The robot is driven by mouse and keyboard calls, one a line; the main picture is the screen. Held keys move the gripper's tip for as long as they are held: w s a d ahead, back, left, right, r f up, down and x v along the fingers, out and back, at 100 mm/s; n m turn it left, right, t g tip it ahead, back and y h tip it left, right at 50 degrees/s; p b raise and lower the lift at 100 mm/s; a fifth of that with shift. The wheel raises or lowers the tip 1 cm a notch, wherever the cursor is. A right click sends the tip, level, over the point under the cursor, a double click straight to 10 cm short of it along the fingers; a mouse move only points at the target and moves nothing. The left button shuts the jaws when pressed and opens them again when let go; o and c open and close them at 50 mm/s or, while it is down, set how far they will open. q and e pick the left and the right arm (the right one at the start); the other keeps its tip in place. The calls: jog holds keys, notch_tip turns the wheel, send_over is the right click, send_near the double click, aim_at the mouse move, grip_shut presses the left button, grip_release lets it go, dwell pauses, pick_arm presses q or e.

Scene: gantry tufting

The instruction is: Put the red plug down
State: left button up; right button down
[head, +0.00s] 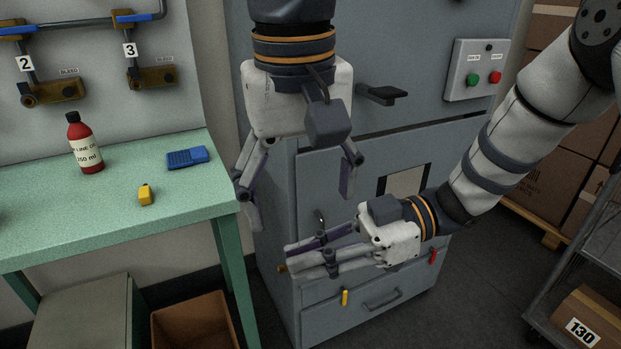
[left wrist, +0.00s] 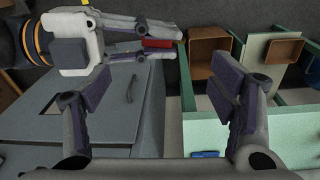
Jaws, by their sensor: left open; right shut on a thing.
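The red plug (left wrist: 157,43) shows in the left wrist view as a red piece between the fingertips of my right gripper (left wrist: 165,43). In the head view my right gripper (head: 303,258) is shut in front of the grey cabinet, pointing left. The red of the plug is hidden there by the fingers; a small brass-coloured end (head: 283,268) shows at the tips. My left gripper (head: 298,195) is open and empty, pointing down above and behind the right one. The green table (head: 110,228) stands to the left of both grippers.
On the table are a red bottle (head: 85,143), a blue box-like item (head: 187,158) and a small yellow item (head: 146,195). Its front right part is clear. A brown open bin (head: 195,320) is below. The cabinet (head: 350,270) has yellow and red tags. A cart (head: 570,270) stands right.

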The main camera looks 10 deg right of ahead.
pick_arm(q)
jog(key=shift+m+t, duration=0.3)
jog(key=shift+m, duration=0.4)
jog(key=f, duration=0.6)
jog(key=d+f, duration=0.1)
jog(key=f, duration=0.3)
jog(key=shift+w, duration=0.3)
jog(key=shift+a, duration=0.1)
jog(key=shift+c, duration=0.6)
jog(key=c, duration=1.1)
jog(key=shift+c, duration=0.8)
pick_arm(e)
jog(key=c, duration=1.4)
grip_release()
jog(key=shift+c, duration=0.2)
